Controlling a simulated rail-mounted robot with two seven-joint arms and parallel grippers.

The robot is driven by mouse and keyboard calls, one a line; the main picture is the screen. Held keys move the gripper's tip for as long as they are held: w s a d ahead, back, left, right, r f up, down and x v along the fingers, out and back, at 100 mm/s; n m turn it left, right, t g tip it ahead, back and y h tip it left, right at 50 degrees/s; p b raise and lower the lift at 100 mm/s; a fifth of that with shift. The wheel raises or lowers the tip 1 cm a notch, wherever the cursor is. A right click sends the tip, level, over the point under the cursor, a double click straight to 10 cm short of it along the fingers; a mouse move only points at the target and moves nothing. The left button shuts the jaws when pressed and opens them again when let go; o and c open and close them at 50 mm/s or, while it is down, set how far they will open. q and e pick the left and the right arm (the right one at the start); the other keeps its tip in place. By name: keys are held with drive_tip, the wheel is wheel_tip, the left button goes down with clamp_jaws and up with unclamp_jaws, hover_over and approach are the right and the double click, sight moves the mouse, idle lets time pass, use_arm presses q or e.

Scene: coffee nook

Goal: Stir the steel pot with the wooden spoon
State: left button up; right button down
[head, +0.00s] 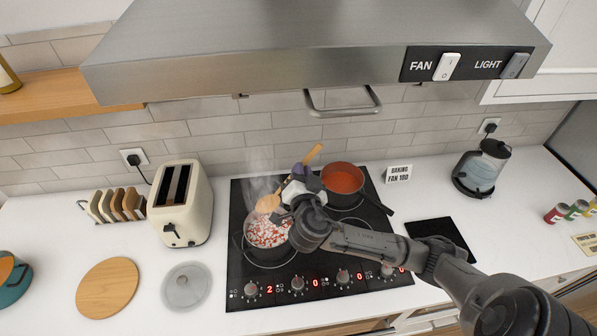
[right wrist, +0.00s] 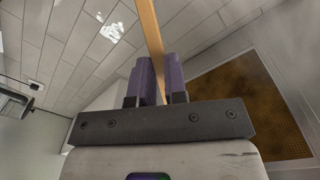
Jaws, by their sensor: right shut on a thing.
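The pot (head: 240,243) on the front left of the hob holds red and white pieces, and steam rises over it. The wooden spoon (head: 268,204) slants down to the left, its bowl at the far side of this pot. I cannot tell whether the bowl touches the contents. My right gripper (head: 299,173) is shut on the spoon's handle, above and behind the pot. In the right wrist view, the handle (right wrist: 151,38) stands between the purple fingers (right wrist: 158,82). The pot's right side is partly hidden by my right arm. My left gripper is out of view.
A second pot (head: 342,180) with orange-red contents stands close on the right. The range hood (head: 300,45) hangs above. A toaster (head: 181,205), a grey lid (head: 186,287) and a round board (head: 107,287) lie left; a kettle (head: 482,170) stands right.

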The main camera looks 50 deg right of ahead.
drive_tip(key=shift+s+d+f+b, duration=1.2)
drive_tip(key=shift+s+d+f, duration=0.85)
drive_tip(key=shift+f, duration=0.55)
drive_tip(key=w+a+f+b, duration=0.4)
drive_tip(key=f+b, duration=0.4)
drive_tip(key=b, duration=0.1)
drive_tip(key=shift+w+a+f, duration=0.25)
drive_tip(key=shift+f, duration=0.05)
